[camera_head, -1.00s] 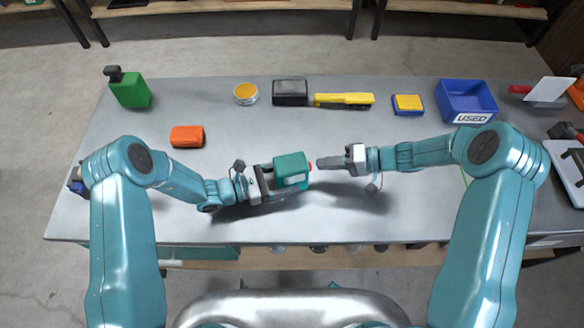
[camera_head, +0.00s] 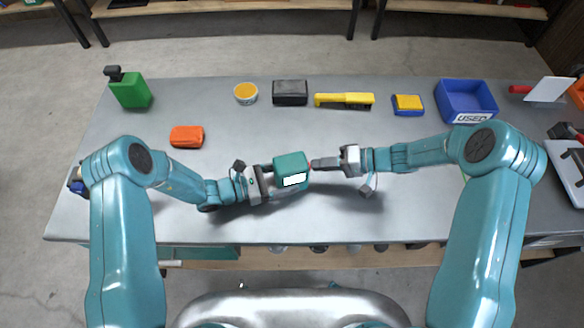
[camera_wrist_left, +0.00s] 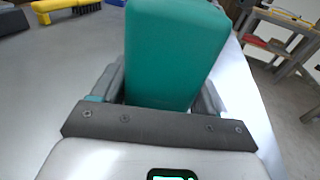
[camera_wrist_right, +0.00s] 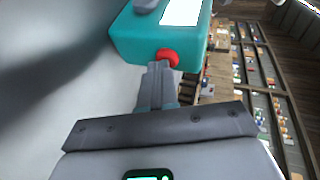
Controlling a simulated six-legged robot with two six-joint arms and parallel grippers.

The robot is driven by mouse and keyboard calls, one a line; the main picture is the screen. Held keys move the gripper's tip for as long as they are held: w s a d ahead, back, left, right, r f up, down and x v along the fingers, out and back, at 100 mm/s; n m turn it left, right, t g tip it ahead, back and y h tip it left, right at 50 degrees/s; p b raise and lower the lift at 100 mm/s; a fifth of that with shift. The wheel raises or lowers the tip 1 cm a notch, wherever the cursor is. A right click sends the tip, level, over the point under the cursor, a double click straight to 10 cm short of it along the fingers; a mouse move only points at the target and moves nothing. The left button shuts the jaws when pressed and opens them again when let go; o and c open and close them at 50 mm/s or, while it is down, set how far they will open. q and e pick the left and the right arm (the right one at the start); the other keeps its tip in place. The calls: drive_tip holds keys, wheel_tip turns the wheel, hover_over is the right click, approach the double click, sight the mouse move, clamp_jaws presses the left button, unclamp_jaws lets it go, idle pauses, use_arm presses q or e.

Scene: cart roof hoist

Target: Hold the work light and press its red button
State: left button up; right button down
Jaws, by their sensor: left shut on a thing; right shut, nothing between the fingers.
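The teal work light (camera_head: 290,166) is held above the table by my left gripper (camera_head: 268,180), which is shut on it. In the left wrist view the light's teal body (camera_wrist_left: 175,50) sits between the fingers. Its panel glows bright white in the head view. My right gripper (camera_head: 318,163) is shut and empty, its fingertips at the light's right end. In the right wrist view the red button (camera_wrist_right: 168,57) is right at the tips of the closed fingers (camera_wrist_right: 158,75). They appear to touch it. In the head view the fingertips mostly hide the button.
On the grey table (camera_head: 330,220) stand a green bottle (camera_head: 131,91), an orange block (camera_head: 187,136), a round tin (camera_head: 246,93), a black box (camera_head: 290,92), a yellow brush (camera_head: 344,100), a yellow-blue block (camera_head: 407,104) and a blue bin (camera_head: 466,100). The table's front middle is clear.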

drive_tip(key=shift+w+d, duration=0.25)
drive_tip(key=shift+d, duration=0.9)
drive_tip(key=shift+w+d, duration=0.3)
drive_tip(key=shift+d, duration=0.8)
drive_tip(key=shift+w+d, duration=0.25)
drive_tip(key=shift+d, duration=0.9)
use_arm(q)
drive_tip(key=o, duration=1.1)
drive_tip(key=shift+c, duration=0.2)
drive_tip(key=shift+r+p+v, duration=0.15)
drive_tip(key=shift+r+v, duration=0.05)
drive_tip(key=shift+v, duration=1.15)
drive_tip(key=shift+r+p+v, duration=0.15)
drive_tip(key=shift+r+v, duration=0.05)
drive_tip(key=shift+v, duration=1.1)
drive_tip(key=shift+r+p+v, duration=0.15)
drive_tip(key=shift+r+v, duration=0.05)
drive_tip(key=shift+v, duration=1.15)
use_arm(e)
drive_tip(key=shift+r, duration=0.45)
use_arm(q)
drive_tip(key=shift+a, duration=0.1)
